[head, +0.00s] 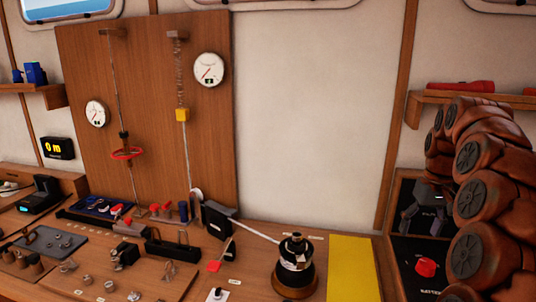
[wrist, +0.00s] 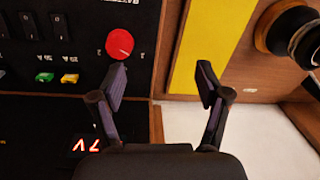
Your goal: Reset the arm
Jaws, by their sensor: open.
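My gripper (wrist: 162,70) is open and empty in the wrist view, its two dark fingers spread wide. Nothing is between the fingers except the view of the wooden edge and the yellow strip (wrist: 205,45) behind. The left finger's tip overlaps the area just below a red knob (wrist: 120,43) on a black panel; I cannot tell the distance, but the knob is not between the fingers. In the head view my brown arm is folded at the right, above the black panel, and largely hides what is behind it.
The red knob (head: 426,267) and yellow strip (head: 352,270) also show in the head view. A black and brass winch (head: 295,268) stands left of the strip, with a line running to it. Small fittings crowd the bench's left. A shelf (head: 420,97) holds a red flashlight (head: 460,86).

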